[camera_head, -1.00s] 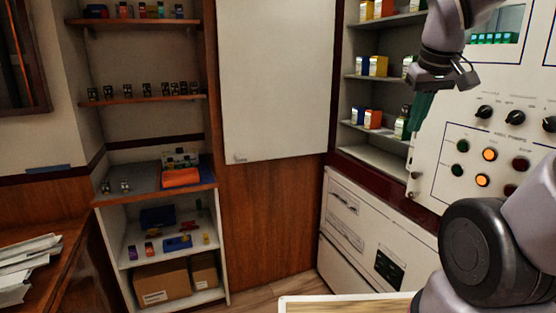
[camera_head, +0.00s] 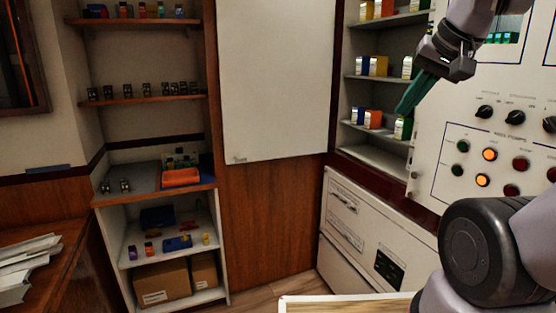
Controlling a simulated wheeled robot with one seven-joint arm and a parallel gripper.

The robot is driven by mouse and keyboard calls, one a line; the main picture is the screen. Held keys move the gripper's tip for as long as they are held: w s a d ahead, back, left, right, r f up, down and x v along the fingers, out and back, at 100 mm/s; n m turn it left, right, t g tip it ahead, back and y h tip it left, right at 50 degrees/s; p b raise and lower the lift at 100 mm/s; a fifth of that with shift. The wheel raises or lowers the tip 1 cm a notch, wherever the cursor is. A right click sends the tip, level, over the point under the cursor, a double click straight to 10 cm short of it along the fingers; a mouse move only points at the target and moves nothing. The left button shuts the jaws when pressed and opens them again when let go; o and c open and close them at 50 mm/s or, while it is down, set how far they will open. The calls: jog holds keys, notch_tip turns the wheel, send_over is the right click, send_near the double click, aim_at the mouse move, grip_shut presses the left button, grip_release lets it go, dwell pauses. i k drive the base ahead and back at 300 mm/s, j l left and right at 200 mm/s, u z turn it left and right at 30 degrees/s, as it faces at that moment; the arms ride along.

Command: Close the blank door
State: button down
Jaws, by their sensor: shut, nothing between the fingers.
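A plain white door-like panel (camera_head: 277,80) with no markings on its face is in the upper middle, between the left shelves and the right shelves. It appears to be the blank door. Its top edge is out of view, and I cannot tell whether it is open or shut. My gripper (camera_head: 405,107) has green fingers that are shut and empty. It points down and to the left, in front of the right shelves and to the right of the panel. It appears apart from the panel.
Right shelves (camera_head: 375,148) hold small coloured boxes. A control panel (camera_head: 480,155) with knobs and lights is at right, above a white cabinet (camera_head: 365,235). Left shelves (camera_head: 150,101) hold small parts. A light-topped surface (camera_head: 350,304) is at the bottom. Wood-panelled wall (camera_head: 268,230) below the panel is clear.

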aim_at(276, 57)
jog(key=i+j+z, duration=0.55)
jog(key=z, duration=0.3)
jog(key=i+j+z, duration=0.15)
jog(key=j+z, duration=0.25)
jog(key=j, duration=0.1)
